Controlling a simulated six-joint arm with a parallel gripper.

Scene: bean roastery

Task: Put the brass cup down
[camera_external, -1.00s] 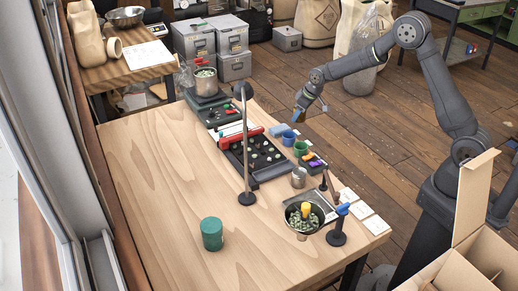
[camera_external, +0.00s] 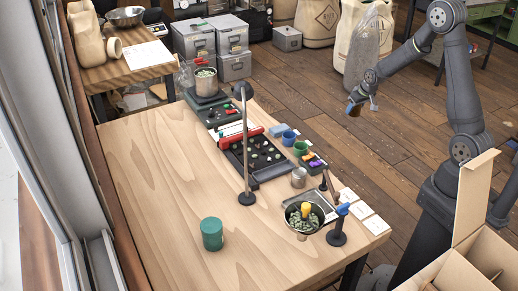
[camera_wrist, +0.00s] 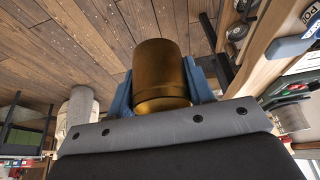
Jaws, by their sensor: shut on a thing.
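The brass cup (camera_wrist: 161,75) is between the blue fingers of my gripper (camera_wrist: 160,92) in the wrist view, and the gripper is shut on it. In the external view, my gripper (camera_external: 356,104) hangs at the upper right, beyond the table's right edge and above the wooden floor. The cup (camera_external: 354,111) shows there only as a small brown shape at the fingertips. It is clear of the table. The inside of the cup is hidden.
The wooden table (camera_external: 150,200) has a wide bare area at the left and front. A green canister (camera_external: 212,234), a black stand (camera_external: 246,150), a dark tray (camera_external: 255,158), small cups and a bean-filled bowl (camera_external: 303,219) stand on it. An open cardboard box (camera_external: 470,260) is at the lower right.

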